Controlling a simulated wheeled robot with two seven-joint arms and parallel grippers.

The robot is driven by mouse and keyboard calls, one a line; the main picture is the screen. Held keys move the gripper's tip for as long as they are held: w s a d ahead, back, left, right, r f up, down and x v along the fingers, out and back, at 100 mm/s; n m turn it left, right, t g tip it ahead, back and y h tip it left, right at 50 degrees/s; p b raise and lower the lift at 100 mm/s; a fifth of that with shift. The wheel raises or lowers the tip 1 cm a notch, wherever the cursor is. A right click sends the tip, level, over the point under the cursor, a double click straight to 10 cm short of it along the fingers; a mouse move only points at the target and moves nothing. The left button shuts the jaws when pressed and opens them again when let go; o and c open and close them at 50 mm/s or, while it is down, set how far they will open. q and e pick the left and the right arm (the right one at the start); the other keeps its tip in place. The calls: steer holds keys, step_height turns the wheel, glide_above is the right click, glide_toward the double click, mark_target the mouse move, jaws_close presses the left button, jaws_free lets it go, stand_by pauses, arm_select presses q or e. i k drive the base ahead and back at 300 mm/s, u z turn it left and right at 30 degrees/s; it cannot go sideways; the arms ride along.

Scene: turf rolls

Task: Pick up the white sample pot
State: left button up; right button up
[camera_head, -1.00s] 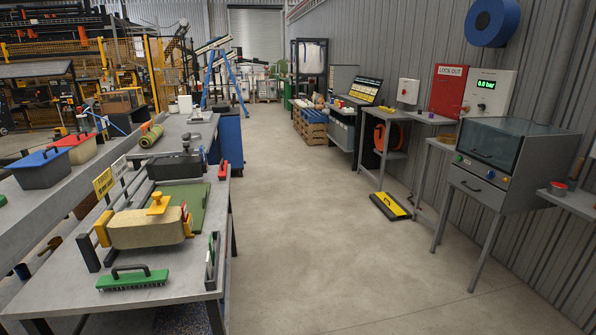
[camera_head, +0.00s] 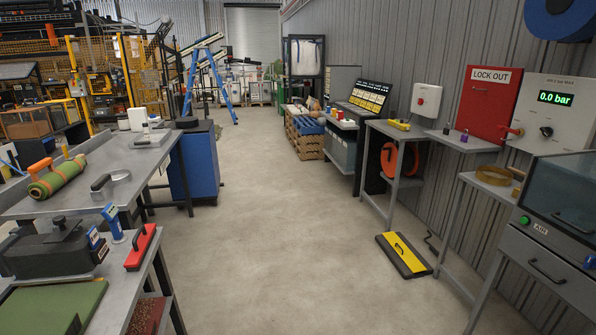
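A white upright cylinder (camera_head: 137,119) stands at the far end of the left-hand bench. It is small in view, and I cannot tell whether it is the white sample pot or a roll. A smaller pale item (camera_head: 154,119) stands close to its right. No other clear candidate for the pot shows. Neither of my grippers is in view.
A yellow-black floor plate (camera_head: 403,255) lies at right. The middle aisle is clear.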

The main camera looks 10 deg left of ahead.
mark_target(147, 135)
steer(key=u, duration=0.4)
steer(key=i, duration=2.35)
steer(key=u, duration=1.05)
steer(key=i, duration=1.15)
steer(key=u, duration=0.2)
steer(key=k, duration=0.55)
steer(key=z, duration=1.05)
steer(key=i, duration=1.65)
steer(key=z, duration=0.5)
steer(key=i, duration=1.45)
steer(key=u, duration=1.45)
steer(key=i, duration=1)
steer(key=u, duration=0.9)
